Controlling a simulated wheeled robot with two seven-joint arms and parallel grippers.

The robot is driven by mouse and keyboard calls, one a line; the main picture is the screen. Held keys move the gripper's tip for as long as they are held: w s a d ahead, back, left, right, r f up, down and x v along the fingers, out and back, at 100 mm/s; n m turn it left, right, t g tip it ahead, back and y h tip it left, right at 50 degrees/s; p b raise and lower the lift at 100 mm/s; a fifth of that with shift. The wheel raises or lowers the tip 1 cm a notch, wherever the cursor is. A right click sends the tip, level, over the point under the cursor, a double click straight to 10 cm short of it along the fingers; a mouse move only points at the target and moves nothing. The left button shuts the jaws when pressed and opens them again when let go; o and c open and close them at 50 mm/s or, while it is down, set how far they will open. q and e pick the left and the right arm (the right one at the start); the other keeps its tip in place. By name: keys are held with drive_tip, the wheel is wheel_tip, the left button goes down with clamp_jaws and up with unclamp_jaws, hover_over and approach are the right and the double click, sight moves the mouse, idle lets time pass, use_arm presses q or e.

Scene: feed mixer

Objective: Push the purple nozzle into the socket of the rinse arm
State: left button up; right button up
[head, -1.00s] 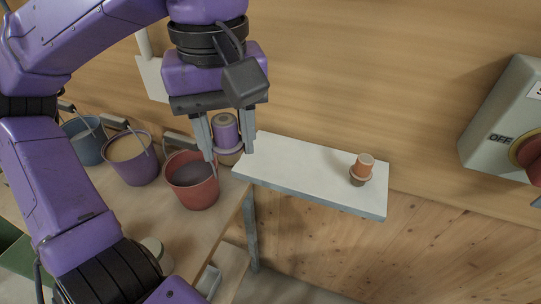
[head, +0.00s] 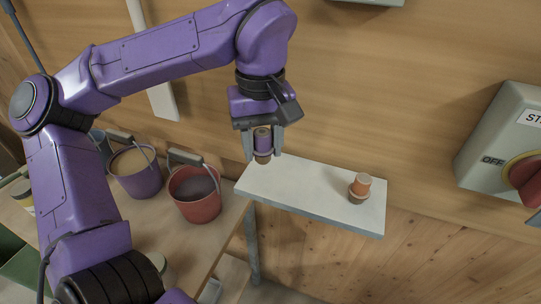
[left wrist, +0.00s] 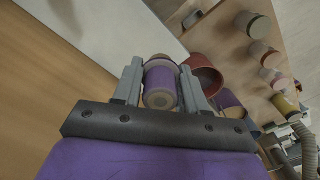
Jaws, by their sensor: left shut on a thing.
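The purple nozzle (head: 262,141), with a tan lower end and a pale collar, is between the fingers of my left gripper (head: 263,154). The gripper is shut on it and holds it roughly upright, close to the left end of the white shelf in the picture. The left wrist view shows the nozzle (left wrist: 161,86) between both fingers of the gripper (left wrist: 161,77). I cannot make out the rinse arm's socket for certain in either view. My right gripper is not in view.
An orange nozzle-like piece (head: 361,186) stands toward the right end of the white shelf (head: 305,189). A red bucket (head: 196,205) and a purple bucket (head: 138,184) stand on the bench at left. A grey switch box (head: 483,145) is on the wall at right.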

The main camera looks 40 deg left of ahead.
sight(270, 175)
use_arm(q)
drive_tip(key=w+f, duration=0.2)
drive_tip(key=f, duration=0.1)
drive_tip(key=shift+w+a+f, duration=0.25)
drive_tip(key=shift+w+a, duration=0.15)
drive_tip(key=f+p, duration=0.1)
drive_tip(key=f, duration=0.1)
drive_tip(key=w+f+p, duration=0.1)
drive_tip(key=shift+a+f, duration=0.1)
drive_tip(key=shift+f, duration=0.3)
drive_tip(key=shift+f, duration=0.15)
drive_tip(key=shift+f, duration=0.1)
drive_tip(key=o, duration=1.2)
drive_tip(key=shift+f, duration=0.1)
drive_tip(key=shift+c, duration=0.2)
